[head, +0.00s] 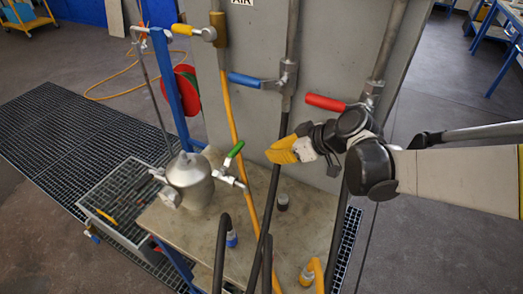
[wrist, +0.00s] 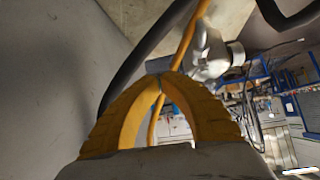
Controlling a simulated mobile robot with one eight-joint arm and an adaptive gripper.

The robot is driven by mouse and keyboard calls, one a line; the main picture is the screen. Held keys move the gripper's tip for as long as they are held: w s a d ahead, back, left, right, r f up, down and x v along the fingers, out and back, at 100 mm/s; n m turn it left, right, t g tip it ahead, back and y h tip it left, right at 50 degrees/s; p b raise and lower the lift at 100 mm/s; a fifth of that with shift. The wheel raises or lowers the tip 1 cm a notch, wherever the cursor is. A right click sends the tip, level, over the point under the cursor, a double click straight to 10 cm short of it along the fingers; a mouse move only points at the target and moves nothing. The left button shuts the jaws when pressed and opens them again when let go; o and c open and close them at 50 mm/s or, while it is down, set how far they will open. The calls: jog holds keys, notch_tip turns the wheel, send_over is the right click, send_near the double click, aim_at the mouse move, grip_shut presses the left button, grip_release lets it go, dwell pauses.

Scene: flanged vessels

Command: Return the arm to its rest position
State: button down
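My gripper (head: 283,152) has yellow fingers and reaches in from the right in the head view, in front of the grey panel (head: 325,60). In the wrist view its two ribbed fingers (wrist: 161,84) curve together and their tips meet, with nothing seen held between them. The arm is stretched out to the left, with the gripper below the red-handled valve (head: 325,103) and right of the green-handled valve (head: 235,150). Whether the gripper touches the dark pipe beside it cannot be told.
A grey metal vessel (head: 190,180) stands on the worktop (head: 187,232). A blue-handled valve (head: 245,80) and a yellow-handled valve (head: 183,29) are on the panel's pipes. A yellow hose (head: 234,115) and dark hoses hang near my gripper. Open floor (head: 440,230) lies at right.

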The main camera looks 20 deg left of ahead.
jog(key=s+d+r+m+t+h, duration=0.2)
jog(key=d+r+m, duration=0.1)
jog(key=d, duration=0.6)
jog(key=s+d+r+m+t+h, duration=0.1)
jog(key=s+d+r+m+h, duration=0.2)
jog(key=d, duration=0.7)
jog(key=s+d+m+t+h, duration=0.1)
jog(key=s+d+m, duration=0.3)
jog(key=d, duration=0.5)
jog(key=s+d+m+t+h, duration=0.1)
jog(key=s+d+m+h, duration=0.2)
jog(key=d, duration=0.5)
jog(key=shift+s+d+r+m+p, duration=0.15)
jog(key=shift+s+d+m+p, duration=0.3)
jog(key=shift+m, duration=0.65)
jog(key=shift+s+a, duration=0.1)
